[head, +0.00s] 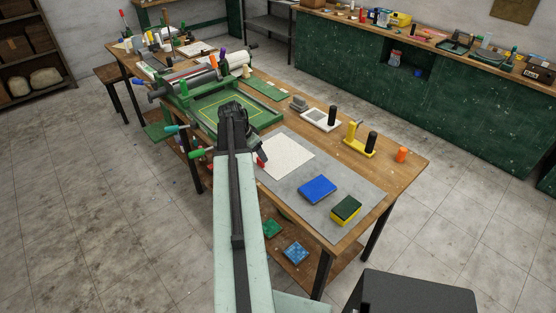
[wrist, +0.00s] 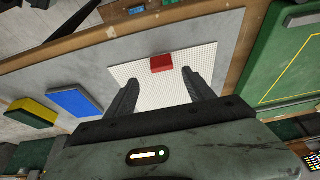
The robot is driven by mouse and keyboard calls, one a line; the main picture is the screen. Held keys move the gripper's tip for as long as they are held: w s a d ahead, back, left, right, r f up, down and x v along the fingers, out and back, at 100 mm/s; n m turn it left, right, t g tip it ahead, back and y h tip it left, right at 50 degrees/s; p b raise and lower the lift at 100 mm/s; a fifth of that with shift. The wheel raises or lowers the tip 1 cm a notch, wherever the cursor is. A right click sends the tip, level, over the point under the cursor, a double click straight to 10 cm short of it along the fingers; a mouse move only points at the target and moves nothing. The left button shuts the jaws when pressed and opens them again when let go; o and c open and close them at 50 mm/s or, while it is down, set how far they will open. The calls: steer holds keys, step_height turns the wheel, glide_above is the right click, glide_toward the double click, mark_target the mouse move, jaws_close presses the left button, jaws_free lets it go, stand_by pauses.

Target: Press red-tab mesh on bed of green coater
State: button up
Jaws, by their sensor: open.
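The mesh (head: 288,156) is a white gridded sheet lying flat on a grey mat (head: 335,177). Its red tab (wrist: 161,63) is at one edge, beyond my fingertips in the wrist view; in the head view the tab (head: 260,163) shows partly beside my arm. The mesh also shows in the wrist view (wrist: 160,92). My gripper (wrist: 160,80) is open and empty over the mesh, its fingers to either side of the tab. The green coater (head: 205,95) stands on the bench left of the mat, with a yellow outline on its bed (wrist: 302,72). My arm hides part of the coater's near side.
A blue block (head: 317,189) and a green-and-yellow sponge (head: 346,209) lie on the mat. A white tray (head: 321,119), a yellow-based tool (head: 355,138) and an orange cup (head: 402,154) stand along the far edge. Coloured handles stick out from the coater's near side.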

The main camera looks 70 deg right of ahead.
steer(key=b+x, duration=0.5)
steer(key=shift+w+d+f, duration=0.1)
steer(key=shift+w+f, duration=0.15)
steer(key=shift+f, duration=0.05)
steer(key=shift+r, duration=0.2)
jaws_close()
